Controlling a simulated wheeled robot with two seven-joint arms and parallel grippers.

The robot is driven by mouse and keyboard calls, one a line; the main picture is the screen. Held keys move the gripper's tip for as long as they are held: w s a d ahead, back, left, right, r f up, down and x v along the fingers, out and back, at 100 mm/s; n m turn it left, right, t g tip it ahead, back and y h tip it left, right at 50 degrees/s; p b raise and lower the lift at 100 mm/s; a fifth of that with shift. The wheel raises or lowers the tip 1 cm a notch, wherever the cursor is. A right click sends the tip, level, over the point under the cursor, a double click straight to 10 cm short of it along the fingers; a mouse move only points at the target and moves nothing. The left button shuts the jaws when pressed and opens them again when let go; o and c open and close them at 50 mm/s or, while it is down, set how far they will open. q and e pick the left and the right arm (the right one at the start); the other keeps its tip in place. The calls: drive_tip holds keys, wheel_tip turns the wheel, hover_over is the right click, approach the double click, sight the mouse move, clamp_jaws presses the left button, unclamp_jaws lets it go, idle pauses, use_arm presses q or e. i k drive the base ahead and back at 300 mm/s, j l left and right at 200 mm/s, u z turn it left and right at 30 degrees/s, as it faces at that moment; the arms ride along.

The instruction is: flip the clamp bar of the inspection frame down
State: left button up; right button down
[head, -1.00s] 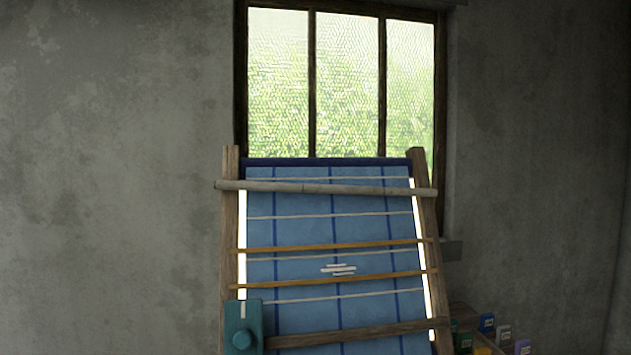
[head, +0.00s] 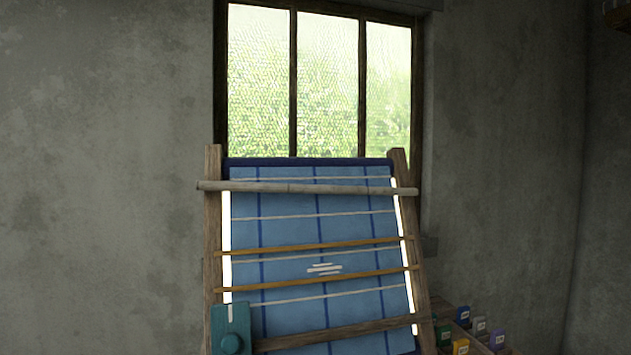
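The inspection frame (head: 213,235) stands in front of the window, with two wooden uprights and a blue checked cloth (head: 290,230) stretched between them. A pale round bar (head: 305,188), which looks like the clamp bar, lies across the frame near the top of the cloth. Two thin yellowish bars cross the middle, and a darker wooden rail (head: 340,333) crosses low down. Neither of my grippers shows in the head view.
A wooden tray (head: 448,312) with several small coloured, labelled items stands at the lower right, beside the frame. The window (head: 325,80) is behind the frame. Bare grey wall (head: 100,180) lies to the left.

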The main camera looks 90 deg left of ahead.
sight(200, 185)
drive_tip(key=u, duration=0.45)
drive_tip(key=j+u, duration=0.1)
drive_tip(key=u, duration=0.35)
drive_tip(key=k+u, duration=0.1)
drive_tip(key=u, duration=0.4)
drive_tip(key=j+u, duration=0.15)
drive_tip(key=u, duration=0.75)
drive_tip(key=j+u, duration=0.15)
drive_tip(key=u, duration=0.8)
drive_tip(key=j+u, duration=0.1)
drive_tip(key=u, duration=0.35)
